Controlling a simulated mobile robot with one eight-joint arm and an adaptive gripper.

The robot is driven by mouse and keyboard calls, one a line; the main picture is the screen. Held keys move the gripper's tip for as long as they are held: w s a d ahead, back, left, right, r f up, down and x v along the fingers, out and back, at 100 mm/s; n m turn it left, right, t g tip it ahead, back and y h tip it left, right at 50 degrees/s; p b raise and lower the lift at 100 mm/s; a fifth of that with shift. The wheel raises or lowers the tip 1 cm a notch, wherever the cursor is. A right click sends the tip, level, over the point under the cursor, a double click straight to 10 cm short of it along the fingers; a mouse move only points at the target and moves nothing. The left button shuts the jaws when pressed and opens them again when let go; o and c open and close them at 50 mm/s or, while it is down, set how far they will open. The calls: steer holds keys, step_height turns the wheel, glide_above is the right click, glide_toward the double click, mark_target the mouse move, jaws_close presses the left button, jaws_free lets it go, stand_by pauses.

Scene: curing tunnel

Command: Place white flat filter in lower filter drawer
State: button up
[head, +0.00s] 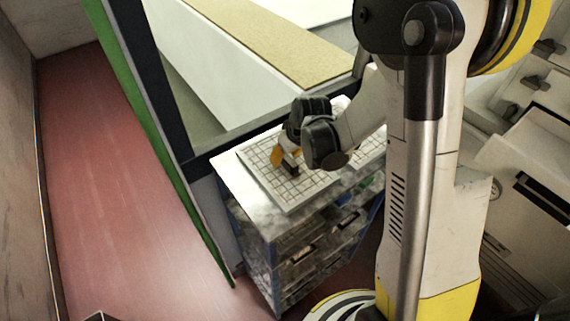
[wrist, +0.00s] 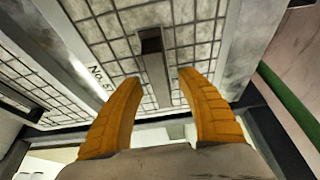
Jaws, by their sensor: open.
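A white flat filter (head: 262,176) with a grid face lies on top of a metal cabinet in the head view. Its gridded face also shows in the wrist view (wrist: 105,50), with a dark bar-shaped handle (wrist: 151,48) standing out of it. My gripper (head: 284,160) is over the filter, its orange fingers spread. In the wrist view my gripper (wrist: 158,78) is open, with one fingertip on each side of the handle's line; contact cannot be told. I cannot tell which drawer is the lower filter drawer.
The metal cabinet (head: 234,182) has several drawer fronts with handles below its top. A dark-framed structure (head: 200,158) rises behind it. White units (head: 540,150) with dark handles stand at the right. The red floor (head: 110,180) at the left is clear.

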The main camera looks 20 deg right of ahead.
steer(key=shift+s, duration=0.1)
jaws_close()
stand_by(0.3)
